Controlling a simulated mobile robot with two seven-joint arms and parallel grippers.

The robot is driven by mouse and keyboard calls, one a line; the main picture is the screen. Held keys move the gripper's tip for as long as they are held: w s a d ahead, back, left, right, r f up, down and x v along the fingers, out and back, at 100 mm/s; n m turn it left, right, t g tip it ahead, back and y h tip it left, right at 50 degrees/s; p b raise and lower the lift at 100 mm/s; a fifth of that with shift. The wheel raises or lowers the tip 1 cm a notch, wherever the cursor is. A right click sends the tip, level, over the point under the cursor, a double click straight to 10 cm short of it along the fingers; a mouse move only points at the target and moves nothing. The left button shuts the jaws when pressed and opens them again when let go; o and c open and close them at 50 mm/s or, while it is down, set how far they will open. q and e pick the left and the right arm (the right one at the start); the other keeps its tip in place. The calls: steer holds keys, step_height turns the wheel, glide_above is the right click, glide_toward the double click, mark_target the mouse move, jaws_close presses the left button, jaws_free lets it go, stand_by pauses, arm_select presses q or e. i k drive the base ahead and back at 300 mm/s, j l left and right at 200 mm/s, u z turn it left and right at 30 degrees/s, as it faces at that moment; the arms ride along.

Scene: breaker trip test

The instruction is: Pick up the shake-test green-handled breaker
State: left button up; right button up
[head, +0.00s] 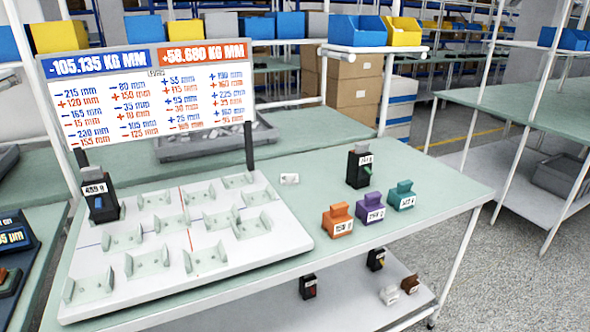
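Two more dark breakers, one with a red handle (309,288) and one (376,260) with a small reddish handle, are on the lower shelf. Neither of my grippers is in view.
Orange (339,221), purple (371,209) and teal (402,196) labelled blocks stand in front of the green-handled breaker. A sign board (150,95) rises behind the tray. Table space right of the breaker is clear.

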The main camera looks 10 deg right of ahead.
mark_target(360, 160)
steer(key=i+l+z, duration=0.1)
steer(key=l, duration=0.3)
steer(key=i+l+z, duration=0.1)
steer(key=i+l, duration=0.15)
steer(key=l, duration=0.15)
steer(key=i+l+z, duration=0.1)
steer(key=l, duration=0.25)
steer(key=i, duration=0.1)
